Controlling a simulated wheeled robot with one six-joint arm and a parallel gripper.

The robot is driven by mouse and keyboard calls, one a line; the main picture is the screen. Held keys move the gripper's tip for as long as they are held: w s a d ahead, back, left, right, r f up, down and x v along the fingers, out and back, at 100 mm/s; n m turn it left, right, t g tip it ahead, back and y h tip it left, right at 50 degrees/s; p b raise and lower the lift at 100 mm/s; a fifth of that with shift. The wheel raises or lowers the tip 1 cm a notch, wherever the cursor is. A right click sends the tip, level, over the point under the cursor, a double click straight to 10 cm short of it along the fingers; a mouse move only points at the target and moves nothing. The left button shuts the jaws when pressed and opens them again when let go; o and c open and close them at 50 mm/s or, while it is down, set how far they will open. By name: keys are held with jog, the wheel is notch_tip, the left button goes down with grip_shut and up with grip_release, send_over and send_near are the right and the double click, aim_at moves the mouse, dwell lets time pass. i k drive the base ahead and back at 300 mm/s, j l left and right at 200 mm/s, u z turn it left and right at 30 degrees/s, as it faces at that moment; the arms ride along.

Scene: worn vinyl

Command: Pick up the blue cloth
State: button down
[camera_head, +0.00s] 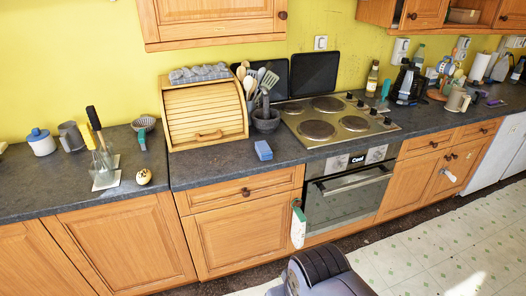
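A small blue folded piece (263,150), which looks like the blue cloth, lies on the dark grey countertop. It is near the front edge, just left of the hob. It is too small to tell for sure whether it is cloth or sponge. A grey-blue patterned cloth (200,73) lies on top of the wooden bread box. My gripper does not show; only a dark rounded part of my own body shows at the bottom middle, well below the counter.
The wooden bread box (206,113) and a dark utensil holder (266,120) stand behind the blue piece. The hob (335,121) is to its right, above the oven (347,188). A white cloth (298,226) hangs beside the oven. Patterned floor (430,250) is clear at lower right.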

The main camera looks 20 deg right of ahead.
aim_at(264, 151)
jog(key=i+l, duration=0.1)
jog(key=i, duration=0.8)
jog(key=i+l, duration=0.1)
jog(key=i, duration=0.75)
